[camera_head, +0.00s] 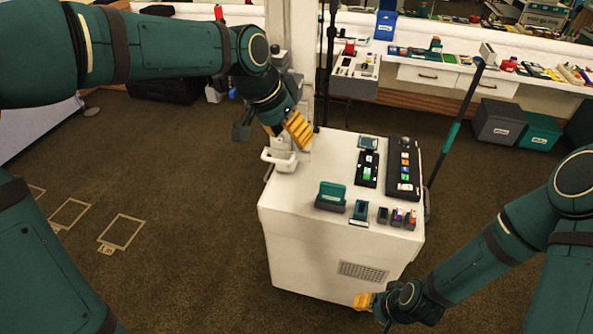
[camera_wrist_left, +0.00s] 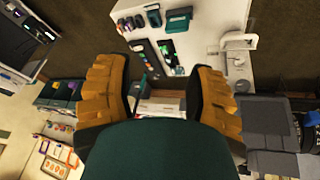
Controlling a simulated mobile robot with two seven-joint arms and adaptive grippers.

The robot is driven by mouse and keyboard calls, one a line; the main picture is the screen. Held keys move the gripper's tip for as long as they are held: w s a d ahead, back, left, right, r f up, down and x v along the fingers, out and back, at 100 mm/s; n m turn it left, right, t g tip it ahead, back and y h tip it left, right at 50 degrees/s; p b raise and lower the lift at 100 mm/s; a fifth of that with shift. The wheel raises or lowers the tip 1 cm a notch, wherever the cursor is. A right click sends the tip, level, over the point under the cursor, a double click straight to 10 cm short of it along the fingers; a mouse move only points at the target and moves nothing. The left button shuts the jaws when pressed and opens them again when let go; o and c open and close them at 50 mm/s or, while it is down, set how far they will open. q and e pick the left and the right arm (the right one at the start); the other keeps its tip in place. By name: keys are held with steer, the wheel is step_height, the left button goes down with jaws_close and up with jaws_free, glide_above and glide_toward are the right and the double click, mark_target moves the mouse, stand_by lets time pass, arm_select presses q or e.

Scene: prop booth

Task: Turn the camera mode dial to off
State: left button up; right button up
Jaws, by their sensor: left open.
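I cannot make out the camera mode dial in either view. A white cart (camera_head: 310,240) stands in front of me with controls on its top; its top also shows in the left wrist view (camera_wrist_left: 217,20). My left gripper (camera_head: 298,130) is above the cart's back left corner, beside a white fixture (camera_head: 281,158) that it partly hides. Its orange fingers are apart and empty in the left wrist view (camera_wrist_left: 160,95). My right gripper (camera_head: 363,300) is low by the cart's front right side, largely hidden by its wrist.
On the cart are a black panel with coloured buttons (camera_head: 404,165), a smaller black panel (camera_head: 368,168), a teal holder (camera_head: 331,195) and several small blocks. A white post (camera_head: 305,50) rises behind. A cluttered counter (camera_head: 470,68) lines the back wall. Carpet is clear left of the cart.

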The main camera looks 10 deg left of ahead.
arm_select(q)
step_height(320, 180, down, 8)
steer(key=d+b, duration=0.1)
steer(key=shift+d+f+n+b, duration=0.2)
steer(key=shift+n+b, duration=0.15)
steer(key=shift+n, duration=0.05)
steer(key=s+d+f+n+g, duration=0.1)
steer(key=s+f, duration=0.1)
steer(key=f, duration=0.7)
steer(key=s+d+f+n, duration=0.2)
steer(key=f, duration=0.7)
steer(key=s+f+n+b, duration=0.1)
steer(key=s+f+n, duration=0.2)
steer(key=s+f, duration=0.9)
step_height(320, 180, down, 3)
steer(key=shift+s+a+n, duration=0.25)
steer(key=shift+s+n, duration=0.1)
steer(key=shift+n, duration=0.05)
